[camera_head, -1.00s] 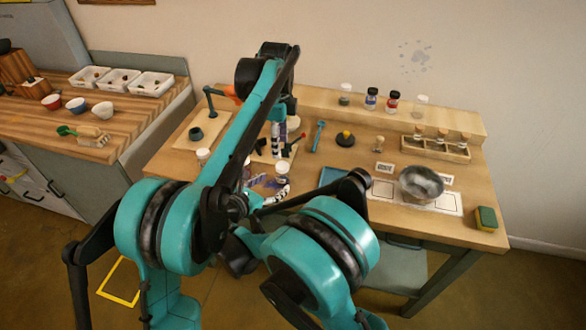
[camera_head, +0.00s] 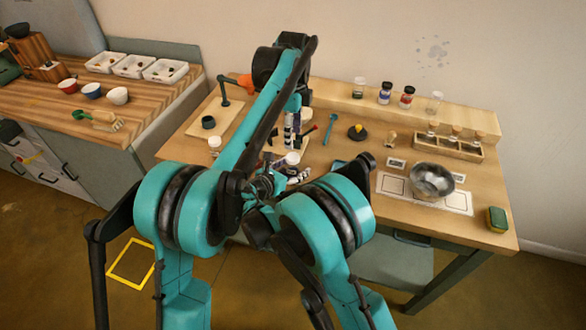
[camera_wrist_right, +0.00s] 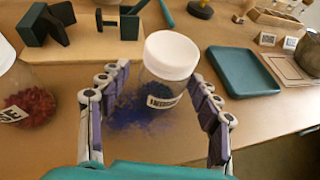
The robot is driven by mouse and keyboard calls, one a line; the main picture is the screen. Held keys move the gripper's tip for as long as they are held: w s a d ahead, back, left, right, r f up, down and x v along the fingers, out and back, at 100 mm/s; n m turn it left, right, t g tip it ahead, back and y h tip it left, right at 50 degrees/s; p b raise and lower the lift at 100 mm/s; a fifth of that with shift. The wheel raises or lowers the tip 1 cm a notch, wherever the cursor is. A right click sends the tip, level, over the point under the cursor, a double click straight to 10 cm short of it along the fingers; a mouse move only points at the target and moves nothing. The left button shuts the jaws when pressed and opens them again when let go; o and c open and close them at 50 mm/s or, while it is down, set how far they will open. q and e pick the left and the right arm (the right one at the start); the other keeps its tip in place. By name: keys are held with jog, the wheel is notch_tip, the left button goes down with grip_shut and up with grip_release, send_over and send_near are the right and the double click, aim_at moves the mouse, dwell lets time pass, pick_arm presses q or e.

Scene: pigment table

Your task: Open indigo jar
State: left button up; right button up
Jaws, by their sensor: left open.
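The indigo jar (camera_wrist_right: 163,72) stands upright in the right wrist view. It is clear, with a white lid (camera_wrist_right: 171,55), a partly visible label and dark blue powder inside. Blue powder lies on the table around it. My right gripper (camera_wrist_right: 158,108) is open, with one finger on each side of the jar. A gap shows at the left finger; contact at the right finger is unclear. In the head view a white-lidded jar (camera_head: 292,158), likely this one, is beside my right gripper (camera_head: 298,178). My left gripper (camera_head: 290,130) is open, pointing down above the table behind it.
A jar of red pigment (camera_wrist_right: 28,95) stands at the left in the wrist view. Dark green blocks (camera_wrist_right: 55,22) are behind it. A blue-green tray (camera_wrist_right: 240,70) lies to the right. A metal bowl (camera_head: 432,180) and a sponge (camera_head: 497,219) are further right.

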aim_at(293, 156)
grip_shut()
pick_arm(q)
jog(key=m, duration=0.8)
jog(key=shift+f+m, duration=0.1)
jog(key=shift+m, duration=0.3)
jog(key=shift+f, duration=3.9)
